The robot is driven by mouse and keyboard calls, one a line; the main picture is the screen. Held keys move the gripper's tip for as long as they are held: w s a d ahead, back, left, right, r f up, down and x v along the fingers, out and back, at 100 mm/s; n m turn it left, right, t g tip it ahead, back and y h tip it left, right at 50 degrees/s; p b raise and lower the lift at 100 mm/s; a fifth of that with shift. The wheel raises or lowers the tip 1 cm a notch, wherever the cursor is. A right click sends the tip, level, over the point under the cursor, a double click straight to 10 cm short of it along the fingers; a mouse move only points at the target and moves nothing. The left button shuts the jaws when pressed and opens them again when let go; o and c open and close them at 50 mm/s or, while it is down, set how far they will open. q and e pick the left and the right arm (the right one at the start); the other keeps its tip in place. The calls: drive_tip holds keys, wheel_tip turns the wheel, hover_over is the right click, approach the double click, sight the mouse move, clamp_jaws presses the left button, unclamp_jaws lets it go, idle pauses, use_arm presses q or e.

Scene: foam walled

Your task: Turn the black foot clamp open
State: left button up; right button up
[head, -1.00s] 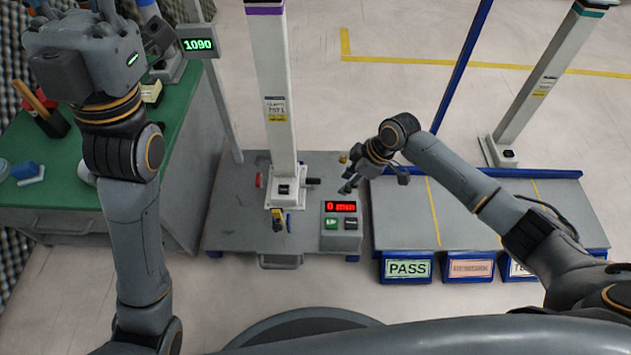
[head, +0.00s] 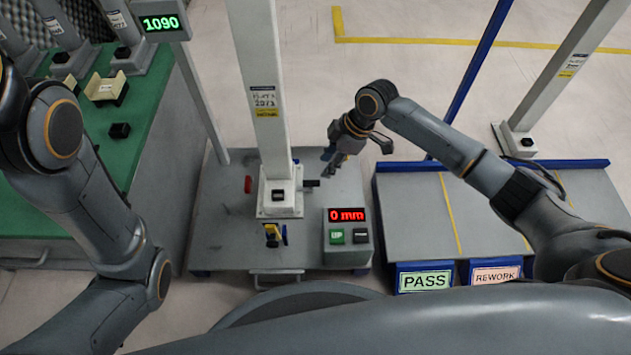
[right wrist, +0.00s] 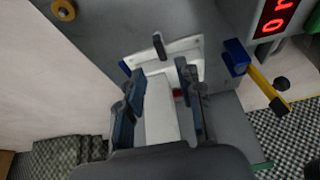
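The black foot clamp (head: 311,183) is a short dark handle sticking out to the right from the white foot of the upright column (head: 270,110). It also shows in the right wrist view (right wrist: 158,45), by the edge of the white foot plate. My right gripper (head: 333,162) is above and to the right of the clamp. In the right wrist view its fingers (right wrist: 160,76) are apart, with the clamp just beyond their tips. Nothing is held between them. My left arm is at the left edge and its gripper is out of the picture.
A yellow-handled clamp (head: 272,234) is at the near side of the foot, and a red part (head: 248,184) at its left. A control box (head: 347,238) reading "0 mm" stands at the right. PASS (head: 425,279) and REWORK (head: 495,275) signs front the grey platform.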

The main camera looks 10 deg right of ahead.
sight(314, 181)
drive_tip(key=b+x, duration=0.5)
drive_tip(key=x, duration=0.3)
drive_tip(key=shift+w+f, duration=0.1)
drive_tip(key=shift+f, duration=0.2)
clamp_jaws()
